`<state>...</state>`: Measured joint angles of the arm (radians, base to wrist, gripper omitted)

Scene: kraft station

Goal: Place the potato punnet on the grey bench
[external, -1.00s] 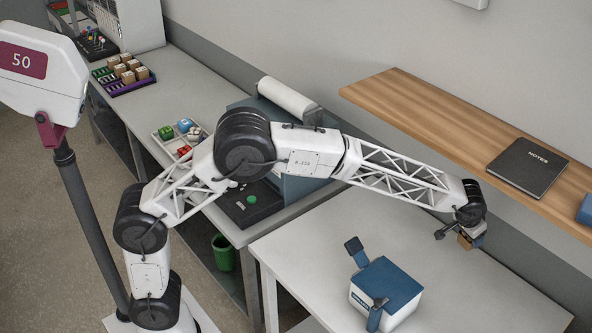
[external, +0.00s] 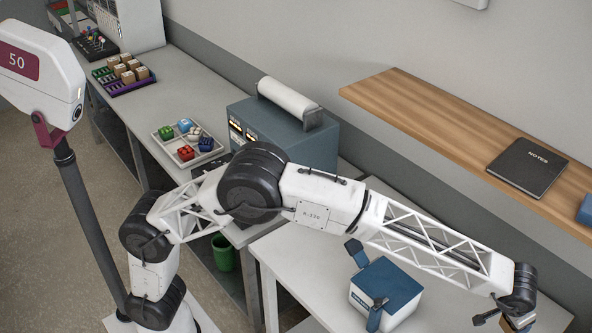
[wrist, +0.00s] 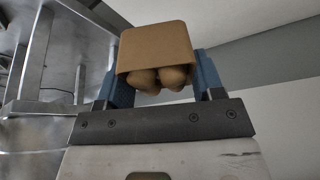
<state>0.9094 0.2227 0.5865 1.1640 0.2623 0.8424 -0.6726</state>
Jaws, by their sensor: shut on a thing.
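The potato punnet (wrist: 155,44) is a brown card tray with several potatoes (wrist: 160,77) showing at its open side in the wrist view. My gripper (wrist: 160,80) is shut on it, with a blue finger on each side. In the external view my gripper (external: 512,319) is at the lower right, and only part of the punnet (external: 522,322) shows beside it. They appear over the right end of the light grey bench (external: 455,305). I cannot tell how high the punnet is above the surface.
A white box with a blue lid and blue latches (external: 386,287) stands on this bench. A wooden shelf (external: 440,121) with a black notebook (external: 527,168) runs along the wall behind. Another grey bench (external: 190,85) at left carries trays and a blue machine (external: 315,148).

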